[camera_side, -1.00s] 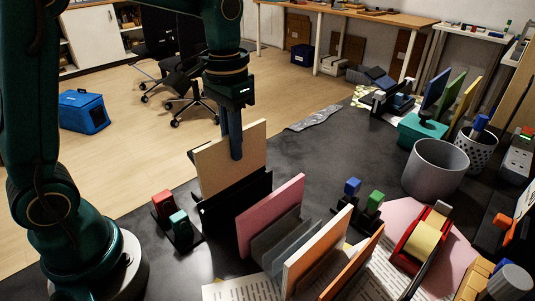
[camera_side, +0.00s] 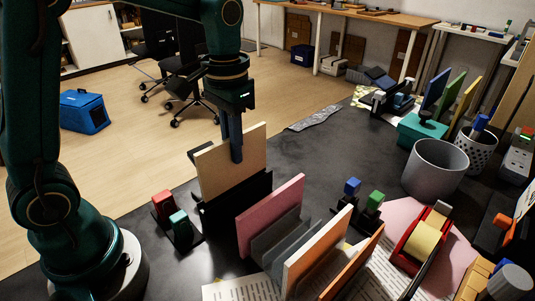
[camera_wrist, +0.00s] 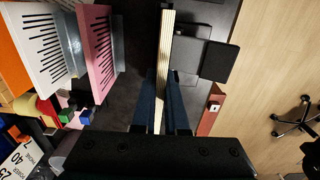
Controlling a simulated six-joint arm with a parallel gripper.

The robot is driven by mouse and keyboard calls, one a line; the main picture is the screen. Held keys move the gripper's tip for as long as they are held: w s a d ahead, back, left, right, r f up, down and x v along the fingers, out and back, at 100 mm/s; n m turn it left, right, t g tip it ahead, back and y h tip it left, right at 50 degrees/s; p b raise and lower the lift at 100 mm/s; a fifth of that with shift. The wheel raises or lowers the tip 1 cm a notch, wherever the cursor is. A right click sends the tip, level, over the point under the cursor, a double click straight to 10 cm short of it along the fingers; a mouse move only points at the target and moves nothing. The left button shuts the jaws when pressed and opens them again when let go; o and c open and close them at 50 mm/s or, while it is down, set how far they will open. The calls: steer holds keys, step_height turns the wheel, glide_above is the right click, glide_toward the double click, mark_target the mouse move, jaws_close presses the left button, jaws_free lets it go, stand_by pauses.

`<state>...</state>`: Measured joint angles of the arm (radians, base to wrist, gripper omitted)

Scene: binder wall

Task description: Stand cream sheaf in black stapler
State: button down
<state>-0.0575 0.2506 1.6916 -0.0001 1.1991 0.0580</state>
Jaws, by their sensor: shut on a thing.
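The cream sheaf (camera_side: 232,165) stands upright in the side view, a flat board with its lower part hidden behind the front of the black stapler (camera_side: 236,208). My gripper (camera_side: 236,155) is shut on the sheaf's upper part, pointing down. In the wrist view the sheaf (camera_wrist: 166,45) shows as a thin pale edge between my fingers (camera_wrist: 163,110). Black parts of the stapler (camera_wrist: 219,61) lie to its right there. Whether the sheaf's bottom rests on anything is hidden.
A pink board (camera_side: 270,216) stands in a grey rack just right of the stapler, beside a white board (camera_side: 318,248). Red (camera_side: 163,204) and teal (camera_side: 180,226) blocks stand to the left. A grey bin (camera_side: 436,168) is further right.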

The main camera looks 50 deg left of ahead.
mark_target(236, 176)
steer(key=shift+f, duration=0.15)
steer(key=shift+f, duration=0.6)
steer(key=shift+f, duration=0.15)
steer(key=shift+f, duration=0.4)
steer(key=shift+f, duration=0.2)
steer(key=shift+f, duration=0.6)
stand_by(0.3)
steer(key=shift+f, duration=0.4)
